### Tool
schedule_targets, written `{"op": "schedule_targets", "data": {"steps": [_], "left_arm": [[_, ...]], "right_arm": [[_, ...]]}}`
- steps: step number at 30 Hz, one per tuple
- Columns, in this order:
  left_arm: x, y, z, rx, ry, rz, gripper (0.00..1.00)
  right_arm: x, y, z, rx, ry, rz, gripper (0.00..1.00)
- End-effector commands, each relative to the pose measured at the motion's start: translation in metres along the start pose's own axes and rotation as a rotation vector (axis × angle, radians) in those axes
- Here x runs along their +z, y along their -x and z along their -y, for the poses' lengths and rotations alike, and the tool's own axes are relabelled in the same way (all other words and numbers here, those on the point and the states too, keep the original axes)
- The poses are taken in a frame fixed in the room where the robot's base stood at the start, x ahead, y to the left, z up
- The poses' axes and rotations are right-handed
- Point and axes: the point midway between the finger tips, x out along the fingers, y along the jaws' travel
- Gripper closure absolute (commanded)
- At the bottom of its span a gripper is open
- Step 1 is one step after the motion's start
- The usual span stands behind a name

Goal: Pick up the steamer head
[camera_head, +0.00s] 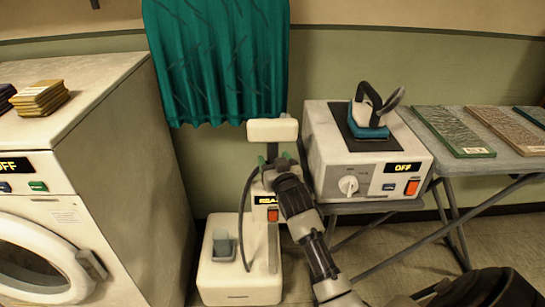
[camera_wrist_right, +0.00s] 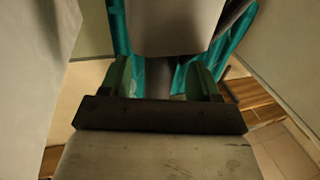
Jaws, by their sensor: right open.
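The steamer head (camera_head: 272,130) is a pale block at the top of the white garment steamer (camera_head: 240,277), below the teal curtain. In the right wrist view a pale block, apparently the steamer head (camera_wrist_right: 165,25), fills the top middle, just beyond the fingertips. My right gripper (camera_head: 274,160) is just below the head, in front of the steamer's column. Its green fingers (camera_wrist_right: 160,80) are open and apart, with a narrow grey part showing between them. I cannot tell whether they touch it. My arm hides part of the column. My left gripper is not in view.
A teal curtain (camera_head: 218,60) hangs behind. A washer (camera_head: 120,130) stands at left. An iron (camera_head: 370,115) sits on a white station (camera_head: 340,160) close right of my gripper, beside a folding table (camera_head: 470,172). A dark hose (camera_head: 242,215) loops along the steamer.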

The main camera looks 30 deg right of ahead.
Motion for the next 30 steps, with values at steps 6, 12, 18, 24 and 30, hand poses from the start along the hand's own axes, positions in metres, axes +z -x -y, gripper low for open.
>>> {"op": "schedule_targets", "data": {"steps": [6,12,18,24,30], "left_arm": [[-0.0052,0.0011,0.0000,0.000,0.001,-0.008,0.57],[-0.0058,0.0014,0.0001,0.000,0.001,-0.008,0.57],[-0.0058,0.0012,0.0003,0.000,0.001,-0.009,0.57],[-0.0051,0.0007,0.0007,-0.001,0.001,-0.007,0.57],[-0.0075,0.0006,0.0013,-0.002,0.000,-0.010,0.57]], "right_arm": [[-0.0001,-0.0139,-0.0001,0.000,0.001,0.000,0.38],[-0.0001,-0.0136,-0.0002,0.000,0.001,0.000,0.43],[0.0000,-0.0134,-0.0002,0.000,0.001,0.000,0.73],[0.0000,-0.0133,-0.0001,0.000,0.001,0.000,1.00],[-0.0019,-0.0135,-0.0001,0.000,0.001,-0.003,1.00]]}}
